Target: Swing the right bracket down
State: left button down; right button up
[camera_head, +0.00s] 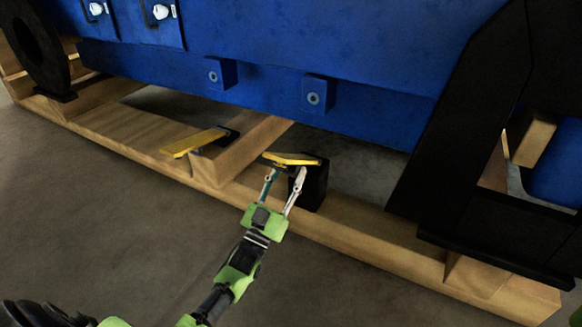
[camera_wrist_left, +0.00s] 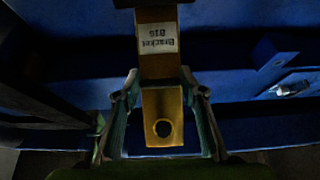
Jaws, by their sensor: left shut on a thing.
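The right bracket (camera_head: 291,159) is a yellow flat bar at a black block (camera_head: 314,187) on the wooden frame, and it lies about level. My left gripper (camera_head: 285,174) reaches it from the front, with one finger on each side, shut on it. In the left wrist view the bracket (camera_wrist_left: 162,103) runs between the two fingers (camera_wrist_left: 162,110). It has a round hole near its end and a label that reads upside down. A second yellow bracket (camera_head: 193,142) lies to the left, near another black block. My right gripper is not in view.
The blue engine body (camera_head: 300,50) hangs over the brackets, with two small bolted blue lugs (camera_head: 314,97) on its side. A black support (camera_head: 460,110) stands at the right. Wooden beams (camera_head: 370,235) run along the floor. The grey floor (camera_head: 110,200) in front is clear.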

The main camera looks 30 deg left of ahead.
aim_at(288, 156)
pick_arm(q)
jog(key=shift+s+f, duration=0.15)
jog(key=shift+f, duration=1.25)
jog(key=c, duration=1.3)
grip_release()
notch_tip(288, 156, up, 10)
jog(key=shift+r, duration=0.15)
